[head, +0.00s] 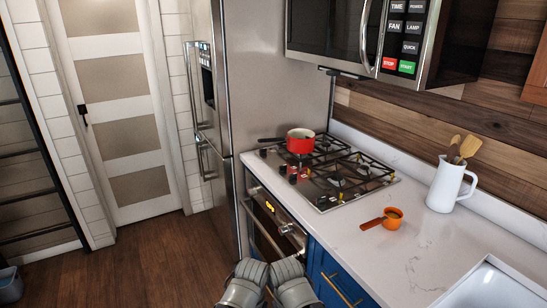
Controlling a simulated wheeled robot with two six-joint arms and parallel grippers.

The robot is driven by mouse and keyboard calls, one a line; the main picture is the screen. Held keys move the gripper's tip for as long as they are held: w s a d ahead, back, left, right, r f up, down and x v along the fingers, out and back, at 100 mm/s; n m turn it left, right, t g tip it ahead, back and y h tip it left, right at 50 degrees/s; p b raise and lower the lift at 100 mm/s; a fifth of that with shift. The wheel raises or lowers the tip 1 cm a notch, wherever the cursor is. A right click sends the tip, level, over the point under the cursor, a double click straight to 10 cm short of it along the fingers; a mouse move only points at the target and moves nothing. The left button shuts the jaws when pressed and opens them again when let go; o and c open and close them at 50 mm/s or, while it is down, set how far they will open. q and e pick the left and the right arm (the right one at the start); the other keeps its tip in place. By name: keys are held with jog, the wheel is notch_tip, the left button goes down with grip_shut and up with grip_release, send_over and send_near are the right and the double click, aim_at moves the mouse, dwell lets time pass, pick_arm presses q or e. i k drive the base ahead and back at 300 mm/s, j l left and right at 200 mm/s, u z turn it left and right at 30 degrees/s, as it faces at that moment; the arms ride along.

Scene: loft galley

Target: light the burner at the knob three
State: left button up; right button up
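The gas cooktop (338,197) is set in the white counter, with black grates over its burners. A small cluster of dark and reddish shapes (293,178) sits on its front left part. These look like knobs, but they are too small to count, number or read for setting. I see no flame. A red saucepan (300,146) stands on the back left burner, its dark handle pointing left.
An orange cup with a handle (393,219) and a white jug with wooden utensils (446,187) stand on the counter (370,255), right of the cooktop. A microwave (340,32) hangs above. The fridge (262,80) stands left.

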aim_at(283, 169)
jog(key=i+j+u, duration=0.15)
jog(key=i, duration=0.75)
jog(key=i+j+u, duration=0.15)
jog(key=i, duration=0.8)
